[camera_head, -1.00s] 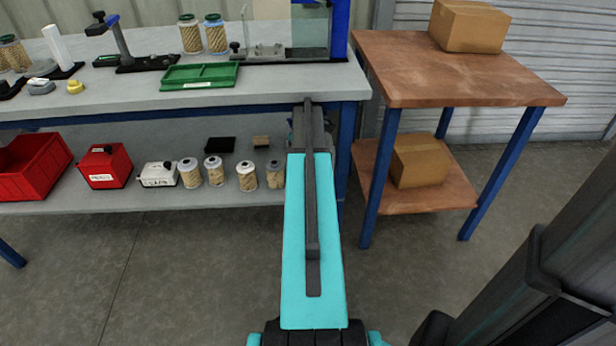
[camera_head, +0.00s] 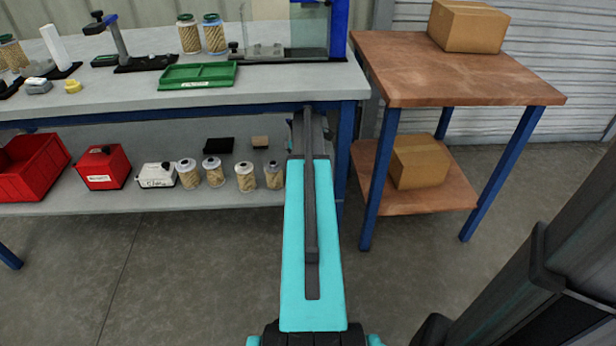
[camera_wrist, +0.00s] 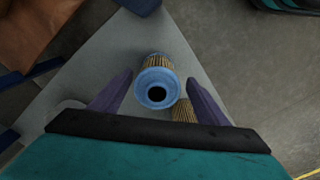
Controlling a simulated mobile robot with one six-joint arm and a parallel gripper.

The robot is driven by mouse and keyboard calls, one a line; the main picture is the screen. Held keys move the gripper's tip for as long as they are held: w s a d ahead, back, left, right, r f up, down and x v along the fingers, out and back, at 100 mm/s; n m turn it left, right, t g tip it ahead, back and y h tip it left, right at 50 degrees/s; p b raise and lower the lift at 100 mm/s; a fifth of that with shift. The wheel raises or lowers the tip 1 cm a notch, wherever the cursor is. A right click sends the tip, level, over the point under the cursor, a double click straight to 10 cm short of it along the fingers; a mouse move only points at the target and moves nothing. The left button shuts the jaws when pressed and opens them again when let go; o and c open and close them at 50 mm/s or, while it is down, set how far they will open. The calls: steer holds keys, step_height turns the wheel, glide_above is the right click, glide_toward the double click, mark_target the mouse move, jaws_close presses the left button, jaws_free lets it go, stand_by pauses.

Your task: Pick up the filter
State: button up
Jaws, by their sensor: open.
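In the wrist view, a filter (camera_wrist: 157,88) with a blue end ring and a dark centre hole lies between the two fingers of my gripper (camera_wrist: 159,77). Its pleated tan side shows above the ring. The fingers are apart, with visible gaps on both sides. A second tan pleated filter (camera_wrist: 183,108) shows partly behind it, near the right finger. In the head view, my gripper is hidden beyond my turquoise arm, which reaches toward the lower shelf. Several filters stand on that shelf, including one (camera_head: 273,175) just left of my arm and another (camera_head: 245,177) beside it.
The lower shelf (camera_head: 120,201) also holds a red bin (camera_head: 32,168), a red box (camera_head: 104,167) and a white box (camera_head: 156,175). The bench top (camera_head: 130,97) hangs above my arm's end, with a blue leg (camera_head: 346,150) close on the right. A wooden table (camera_head: 450,75) stands further right.

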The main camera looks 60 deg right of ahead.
steer(key=shift+d+f+b, duration=0.2)
steer(key=shift+f+b, duration=0.65)
steer(key=shift+f, duration=1.45)
steer(key=c, duration=1.1)
steer(key=shift+r, duration=0.15)
